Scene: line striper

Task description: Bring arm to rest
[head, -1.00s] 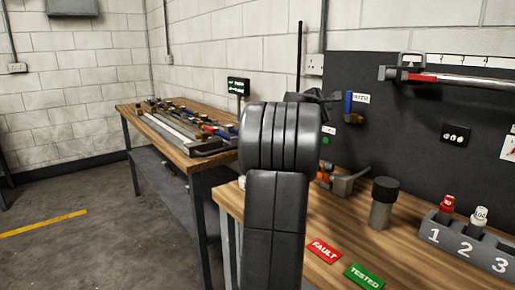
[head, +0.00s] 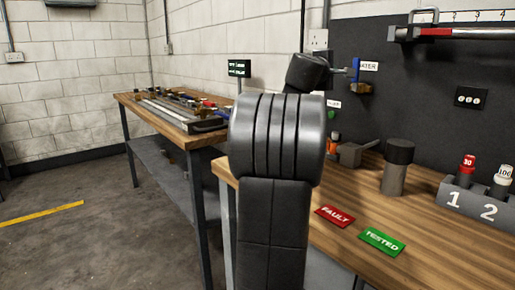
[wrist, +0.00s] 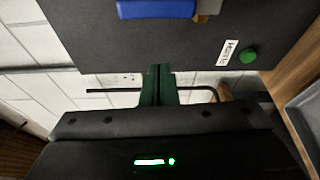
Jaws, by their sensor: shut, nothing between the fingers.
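My arm stands upright in the middle of the head view, with a thick ribbed joint and a dark link rising behind it. My gripper shows in the wrist view (wrist: 158,84) as two dark green fingers, closed together and empty, in front of a black body with a green light. The fingers point toward a dark board and pale block wall and appear to hold nothing. In the head view the gripper is mostly hidden behind my arm, so its fingers cannot be made out clearly there.
The wooden bench (head: 345,260) carries a red FAULT card (head: 335,215), a green TESTED card (head: 382,241), a dark-capped cylinder (head: 396,168) and a numbered grey holder (head: 465,202). A tool-covered bench (head: 170,105) stands behind at left. Open floor (head: 70,245) lies at left.

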